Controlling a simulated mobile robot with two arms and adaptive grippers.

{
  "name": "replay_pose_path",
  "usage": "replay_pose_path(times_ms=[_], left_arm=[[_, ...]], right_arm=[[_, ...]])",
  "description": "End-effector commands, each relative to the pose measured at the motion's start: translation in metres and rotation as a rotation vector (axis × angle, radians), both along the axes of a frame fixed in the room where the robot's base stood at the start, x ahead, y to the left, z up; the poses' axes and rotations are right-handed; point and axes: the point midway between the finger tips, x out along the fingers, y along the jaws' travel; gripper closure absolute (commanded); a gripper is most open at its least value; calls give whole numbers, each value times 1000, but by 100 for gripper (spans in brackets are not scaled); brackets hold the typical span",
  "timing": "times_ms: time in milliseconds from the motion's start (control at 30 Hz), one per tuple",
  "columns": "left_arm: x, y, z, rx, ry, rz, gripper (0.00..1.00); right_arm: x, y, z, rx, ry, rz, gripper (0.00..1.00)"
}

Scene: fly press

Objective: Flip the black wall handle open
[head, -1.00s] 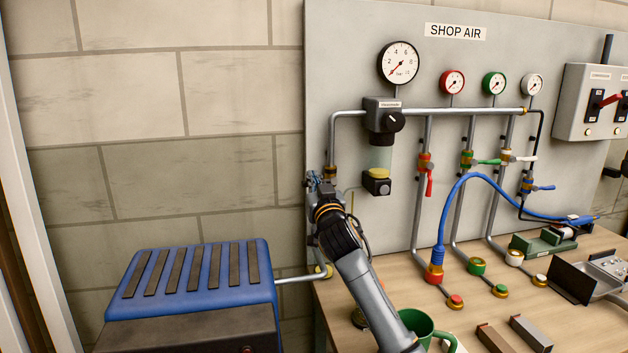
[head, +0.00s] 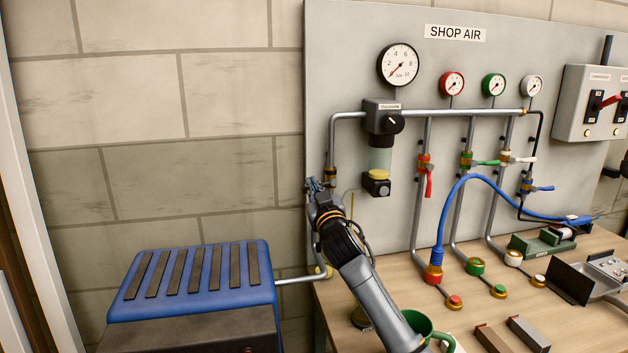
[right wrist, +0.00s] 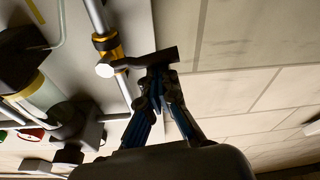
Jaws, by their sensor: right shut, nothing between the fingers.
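The black wall handle (right wrist: 152,63) sticks out to the right from a brass-collared valve (right wrist: 106,43) on a grey pipe in the right wrist view. In the head view the handle is hidden behind my gripper, while the brass valve (head: 330,174) shows at the board's left edge. My right gripper (right wrist: 155,78) is shut and empty, its blue-sided fingers meeting right at the handle. I cannot tell whether they touch it. The right gripper also shows small beside the valve in the head view (head: 317,185). My left gripper is not in view.
A regulator (head: 383,116) and filter bowl hang right of the valve. A ribbed blue machine (head: 195,255) stands below left. A green mug (head: 420,325) and metal blocks lie on the wooden bench (head: 395,262). The block wall left of the board is clear.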

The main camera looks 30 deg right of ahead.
Motion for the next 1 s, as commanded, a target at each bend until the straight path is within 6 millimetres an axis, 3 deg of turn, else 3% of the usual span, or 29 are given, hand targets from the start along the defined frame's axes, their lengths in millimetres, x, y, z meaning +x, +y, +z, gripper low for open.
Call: replay_pose_path(times_ms=[567,1000], left_arm=[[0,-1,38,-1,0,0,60],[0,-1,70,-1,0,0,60]], right_arm=[[-2,-6,-29,-519,138,0,100],[-6,-22,-49,-924,242,0,100]])
